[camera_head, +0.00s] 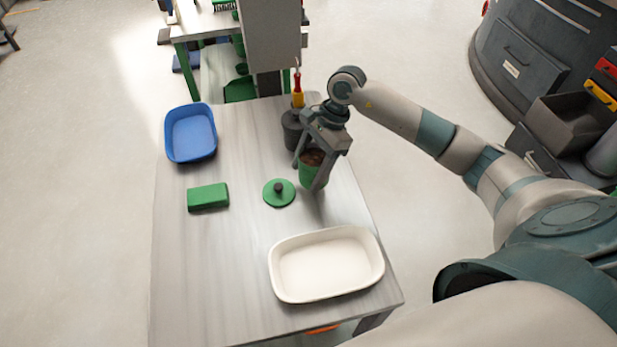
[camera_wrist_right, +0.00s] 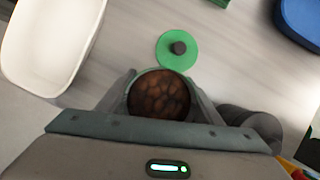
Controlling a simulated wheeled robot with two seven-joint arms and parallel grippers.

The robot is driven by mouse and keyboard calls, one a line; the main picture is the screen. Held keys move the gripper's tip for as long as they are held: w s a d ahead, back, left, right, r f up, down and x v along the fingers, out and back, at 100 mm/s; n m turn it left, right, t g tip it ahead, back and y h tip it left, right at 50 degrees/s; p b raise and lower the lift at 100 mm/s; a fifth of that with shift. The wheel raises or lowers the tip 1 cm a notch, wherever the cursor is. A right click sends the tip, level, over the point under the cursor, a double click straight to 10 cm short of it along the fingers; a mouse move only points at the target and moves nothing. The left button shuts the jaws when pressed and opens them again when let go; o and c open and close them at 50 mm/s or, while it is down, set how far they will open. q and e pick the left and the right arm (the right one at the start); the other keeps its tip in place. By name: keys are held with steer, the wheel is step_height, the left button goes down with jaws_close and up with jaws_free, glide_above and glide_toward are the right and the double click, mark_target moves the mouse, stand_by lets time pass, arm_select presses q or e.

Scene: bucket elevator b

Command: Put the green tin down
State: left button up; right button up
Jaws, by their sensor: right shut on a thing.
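The green tin (camera_head: 309,172) is open at the top and holds brown lumps. My right gripper (camera_head: 313,165) is shut on it from above, one finger on each side. In the right wrist view the tin (camera_wrist_right: 159,95) sits between the fingers with its brown contents showing. The tin is over the right part of the table (camera_head: 235,255); I cannot tell whether its bottom touches the surface. A round green lid (camera_head: 279,193) with a dark knob lies on the table just left of the tin. My left gripper is not in view.
A white tray (camera_head: 326,264) lies nearer me and a blue tray (camera_head: 190,132) at the far left. A green block (camera_head: 208,197) lies left of the lid. A dark pot (camera_head: 293,130) with a red and yellow tool stands behind the tin. The table's middle and near left are clear.

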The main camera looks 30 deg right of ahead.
mark_target(309, 178)
step_height(309, 178, down, 2)
steer(key=shift+f+p, duration=0.2)
steer(key=shift+p, duration=0.45)
steer(key=shift+f, duration=0.6)
steer(key=shift+f, duration=0.15)
steer(key=o, duration=1.5)
steer(key=shift+d+r, duration=0.1)
steer(key=shift+r, duration=0.1)
